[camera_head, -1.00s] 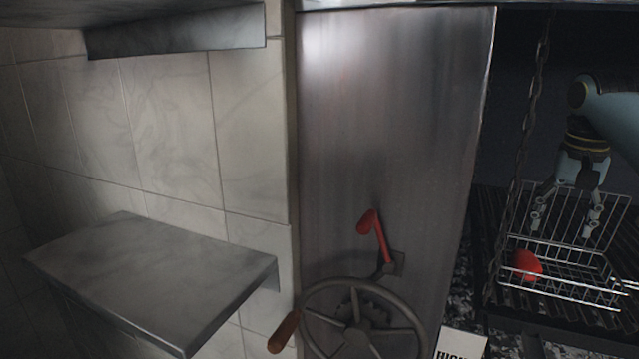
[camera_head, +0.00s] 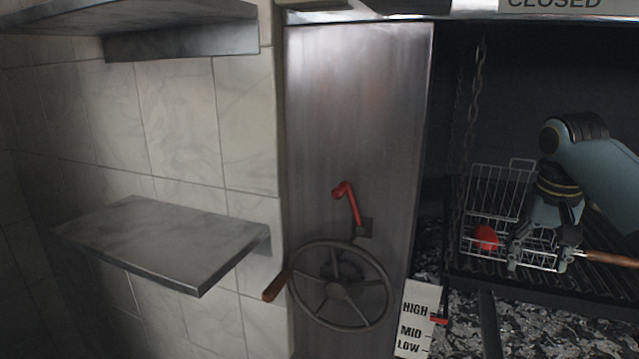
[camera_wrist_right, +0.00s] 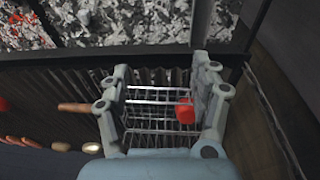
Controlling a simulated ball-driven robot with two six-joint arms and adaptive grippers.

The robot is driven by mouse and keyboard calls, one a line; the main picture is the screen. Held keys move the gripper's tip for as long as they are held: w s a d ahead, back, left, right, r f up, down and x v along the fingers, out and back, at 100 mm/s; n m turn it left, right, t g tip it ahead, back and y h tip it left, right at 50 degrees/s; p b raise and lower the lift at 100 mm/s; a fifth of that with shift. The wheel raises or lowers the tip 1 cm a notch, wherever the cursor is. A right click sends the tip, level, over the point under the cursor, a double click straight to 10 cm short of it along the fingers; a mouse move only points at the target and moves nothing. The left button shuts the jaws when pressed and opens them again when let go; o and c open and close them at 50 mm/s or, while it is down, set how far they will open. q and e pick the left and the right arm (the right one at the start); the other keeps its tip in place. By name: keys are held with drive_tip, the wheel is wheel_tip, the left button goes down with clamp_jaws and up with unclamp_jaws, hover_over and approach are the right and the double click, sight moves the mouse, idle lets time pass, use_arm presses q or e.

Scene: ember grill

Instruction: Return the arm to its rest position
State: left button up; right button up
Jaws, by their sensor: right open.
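My right gripper (camera_head: 540,266) is open, with its fingers pointing down in front of the wire grill basket (camera_head: 482,207) in the head view. It hides part of the basket's near side. The basket has a raised wire lid and a wooden handle (camera_head: 612,259) reaching to the right. A red item (camera_head: 487,238) sits in the basket, left of the fingers. In the right wrist view the open gripper (camera_wrist_right: 163,76) frames the basket (camera_wrist_right: 150,128), with the red item (camera_wrist_right: 186,111) by one finger. I see nothing held between the fingers. My left gripper is out of view.
A spoked wheel (camera_head: 337,291) and a red crank (camera_head: 350,203) sit on the steel panel (camera_head: 352,110). Chains (camera_head: 475,90) hang near the basket. Coals (camera_head: 540,325) lie in front of the grate. A steel shelf (camera_head: 165,240) at left is empty.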

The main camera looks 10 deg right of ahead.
drive_tip(key=s+a+f+n, duration=0.4)
drive_tip(key=s+a+f, duration=0.5)
drive_tip(key=s, duration=0.4)
drive_tip(key=s+a+r+n+t, duration=0.1)
drive_tip(key=s+a+r, duration=0.15)
drive_tip(key=s, duration=0.65)
drive_tip(key=s+a+r+n+t, duration=0.15)
drive_tip(key=s+a, duration=0.25)
drive_tip(key=s, duration=0.4)
wheel_tip(320, 180, down, 42)
drive_tip(key=s+d+g+b, duration=0.2)
drive_tip(key=b, duration=1.2)
use_arm(q)
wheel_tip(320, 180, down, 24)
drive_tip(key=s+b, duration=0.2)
drive_tip(key=b, duration=0.8)
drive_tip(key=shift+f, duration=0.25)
use_arm(e)
drive_tip(key=s+f, duration=0.9)
drive_tip(key=f, duration=0.4)
drive_tip(key=s+d+f, duration=0.1)
drive_tip(key=s+f, duration=0.8)
drive_tip(key=f, duration=0.3)
drive_tip(key=shift+s+f+g+y, duration=0.2)
drive_tip(key=shift+f+g+y, duration=0.1)
drive_tip(key=shift+f+g, duration=0.15)
